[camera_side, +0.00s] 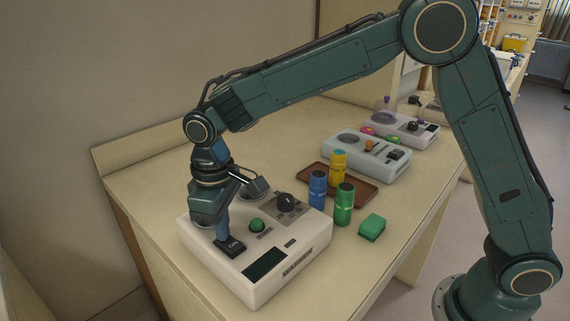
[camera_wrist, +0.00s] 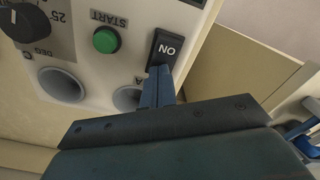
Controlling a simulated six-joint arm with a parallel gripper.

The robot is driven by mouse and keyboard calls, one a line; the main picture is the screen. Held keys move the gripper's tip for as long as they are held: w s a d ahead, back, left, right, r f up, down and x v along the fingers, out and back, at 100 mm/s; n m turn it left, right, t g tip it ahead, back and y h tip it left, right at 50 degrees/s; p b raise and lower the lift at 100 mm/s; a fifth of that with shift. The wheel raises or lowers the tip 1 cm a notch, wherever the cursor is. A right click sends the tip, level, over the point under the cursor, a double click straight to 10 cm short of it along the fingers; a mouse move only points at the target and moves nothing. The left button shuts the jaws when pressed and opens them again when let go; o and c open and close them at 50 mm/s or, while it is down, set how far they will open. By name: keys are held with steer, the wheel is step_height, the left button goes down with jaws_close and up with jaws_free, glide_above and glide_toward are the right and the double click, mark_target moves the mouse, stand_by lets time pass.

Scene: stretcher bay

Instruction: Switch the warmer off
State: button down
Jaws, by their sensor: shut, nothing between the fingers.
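The warmer (camera_side: 296,262) is a white box at the front left of the bench, with a dark display, a black dial and a green button. Its black rocker switch (camera_side: 236,248), marked ON, also shows in the wrist view (camera_wrist: 167,46). My gripper (camera_side: 222,238) points down over the box, its blue fingers shut and empty. In the wrist view the fingertips (camera_wrist: 160,72) are at the near end of the switch, partly covering it. I cannot tell whether they press on it or which side is down.
The green START button (camera_wrist: 106,39) and the degree dial (camera_side: 287,202) are close to the switch. Blue (camera_side: 318,190), yellow (camera_side: 338,168) and green (camera_side: 344,204) vials and a green block (camera_side: 372,228) stand to the right. More white devices (camera_side: 367,158) are behind.

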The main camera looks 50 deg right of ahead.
steer(key=shift+r, duration=0.15)
step_height(320, 180, up, 7)
stand_by(1.0)
stand_by(0.4)
steer(key=s+d+r+m+t, duration=0.1)
steer(key=s+d+r, duration=0.35)
steer(key=d, duration=0.25)
steer(key=s+d+r+m+t, duration=0.2)
steer(key=s+d+r, duration=0.2)
steer(key=s+d, duration=0.25)
steer(key=s+d+f+m+t, duration=0.2)
steer(key=s+d, duration=0.7)
steer(key=s, duration=0.5)
steer(key=shift+f+m+t, duration=0.3)
steer(key=shift+f+m, duration=0.2)
steer(key=shift+f, duration=0.1)
